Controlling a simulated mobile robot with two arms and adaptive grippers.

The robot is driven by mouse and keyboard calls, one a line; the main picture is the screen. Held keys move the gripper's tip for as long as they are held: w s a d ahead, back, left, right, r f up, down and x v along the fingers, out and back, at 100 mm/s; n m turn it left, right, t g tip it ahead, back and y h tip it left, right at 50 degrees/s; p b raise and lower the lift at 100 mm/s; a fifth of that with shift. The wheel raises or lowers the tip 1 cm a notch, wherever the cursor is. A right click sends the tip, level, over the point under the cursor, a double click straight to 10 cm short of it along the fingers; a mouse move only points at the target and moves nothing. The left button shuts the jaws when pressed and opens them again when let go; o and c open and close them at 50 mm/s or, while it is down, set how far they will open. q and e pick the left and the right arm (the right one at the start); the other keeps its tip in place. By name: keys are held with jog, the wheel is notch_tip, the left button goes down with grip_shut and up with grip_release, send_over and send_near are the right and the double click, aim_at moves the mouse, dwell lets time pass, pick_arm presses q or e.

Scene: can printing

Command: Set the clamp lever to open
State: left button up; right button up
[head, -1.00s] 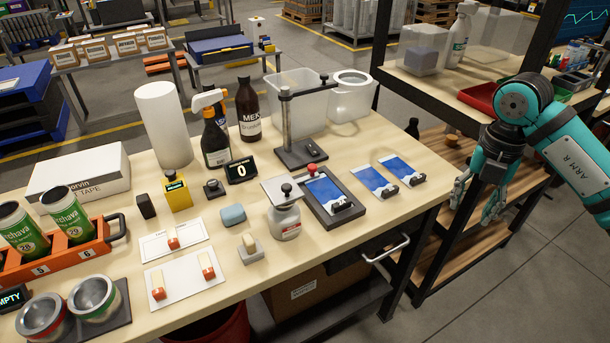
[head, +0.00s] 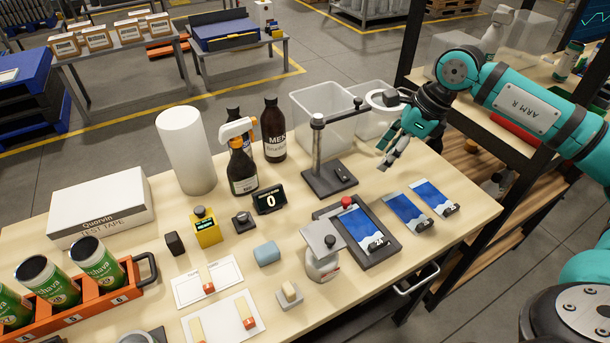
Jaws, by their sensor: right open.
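My right gripper (head: 386,156) hangs open and empty in the head view, above the back right of the bench and right of the dark post stand (head: 319,150). A dark tray (head: 378,256) holds a blue and white plate (head: 360,227). A red knob (head: 347,202) stands at the tray's back edge, apart from the gripper and in front of it to the left. The stand has a horizontal arm ending in a black knob (head: 358,103). I cannot tell for sure which of these is the clamp lever or how it is set. My left gripper is not in view.
Two more blue plates (head: 404,211) lie right of the tray. Clear bins (head: 318,107) stand behind the stand. A jar (head: 322,265) with a square metal plate on it stands left of the tray. Bottles (head: 275,130) and a white roll (head: 186,150) are further left.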

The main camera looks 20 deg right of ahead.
jog(key=p, duration=0.2)
send_near(347, 199)
jog(key=p+x, duration=0.2)
jog(key=x, duration=0.5)
jog(key=shift+a+f+p, duration=0.2)
jog(key=shift+f+p, duration=0.15)
jog(key=shift+f, duration=0.05)
jog(key=shift+w+a+f, duration=0.15)
jog(key=shift+f, duration=0.3)
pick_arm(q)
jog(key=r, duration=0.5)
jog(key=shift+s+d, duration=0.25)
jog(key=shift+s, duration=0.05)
pick_arm(e)
grip_shut()
